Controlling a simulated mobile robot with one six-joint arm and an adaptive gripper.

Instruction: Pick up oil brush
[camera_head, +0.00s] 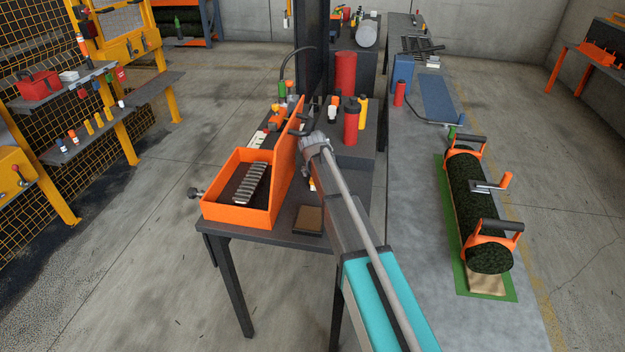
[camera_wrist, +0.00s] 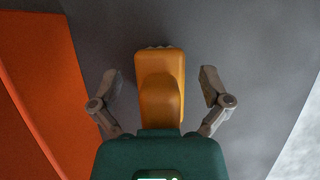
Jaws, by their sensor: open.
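In the wrist view a yellow-orange object (camera_wrist: 161,92), which looks like the oil brush, lies on a dark grey surface. A pale ridged edge shows at its far end. My gripper (camera_wrist: 157,84) is open, with one finger on each side of it and a visible gap on both sides. The green gripper body covers the object's near end. In the head view my arm reaches over the dark table beside the orange box's raised lid. The gripper's fingers and most of the object are hidden there.
An orange open box (camera_head: 237,215) with a ridged metal piece (camera_head: 251,184) inside stands on the table's left. Its lid (camera_head: 290,160) rises close beside my arm. A brown block (camera_head: 308,220) lies in front. A red cylinder (camera_head: 351,122) stands behind, to the right.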

